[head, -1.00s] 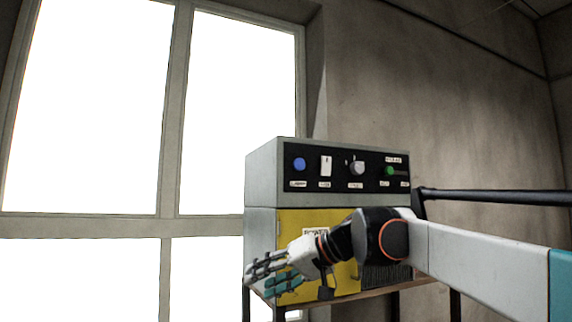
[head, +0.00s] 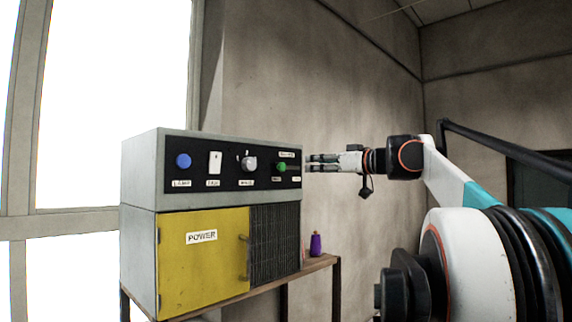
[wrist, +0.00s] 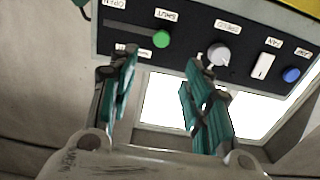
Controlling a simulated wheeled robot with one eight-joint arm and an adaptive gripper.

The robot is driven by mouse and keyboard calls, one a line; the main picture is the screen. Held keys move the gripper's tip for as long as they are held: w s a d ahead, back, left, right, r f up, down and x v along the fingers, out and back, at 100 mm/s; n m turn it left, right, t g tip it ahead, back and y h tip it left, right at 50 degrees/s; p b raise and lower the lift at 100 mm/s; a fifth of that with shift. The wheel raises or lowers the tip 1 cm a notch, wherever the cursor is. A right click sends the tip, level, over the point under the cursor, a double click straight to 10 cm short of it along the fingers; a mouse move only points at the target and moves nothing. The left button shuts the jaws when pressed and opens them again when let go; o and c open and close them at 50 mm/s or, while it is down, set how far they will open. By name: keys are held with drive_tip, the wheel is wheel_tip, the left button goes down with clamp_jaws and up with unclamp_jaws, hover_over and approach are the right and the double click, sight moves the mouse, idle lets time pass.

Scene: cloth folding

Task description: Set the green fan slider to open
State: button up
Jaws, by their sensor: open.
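The green fan slider knob (head: 282,167) sits at the left end of its short dark slot on the black control panel. In the wrist view the panel appears turned over, and the green knob (wrist: 161,39) is at the slot end by the SHUT label (wrist: 167,15). The OPEN label (wrist: 113,3) is by the other end. My gripper (head: 308,163) is beside the panel's right end, pointing at it. In the wrist view my gripper (wrist: 160,62) is open and empty, with the knob just beyond and between its fingertips. I see no contact.
The panel also holds a grey speed dial (head: 249,163), a white switch (head: 215,162) and a blue button (head: 183,160). Below is a yellow POWER door (head: 200,262). A purple bottle (head: 316,244) stands on the wooden shelf (head: 322,262).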

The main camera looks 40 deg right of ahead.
sight(284, 166)
drive_tip(key=w, duration=0.4)
drive_tip(key=w+p, duration=0.1)
drive_tip(key=w, duration=0.3)
drive_tip(key=w+a+p, duration=0.1)
drive_tip(key=w, duration=0.4)
drive_tip(key=shift+a, duration=0.1)
drive_tip(key=shift+c, duration=0.2)
clamp_jaws()
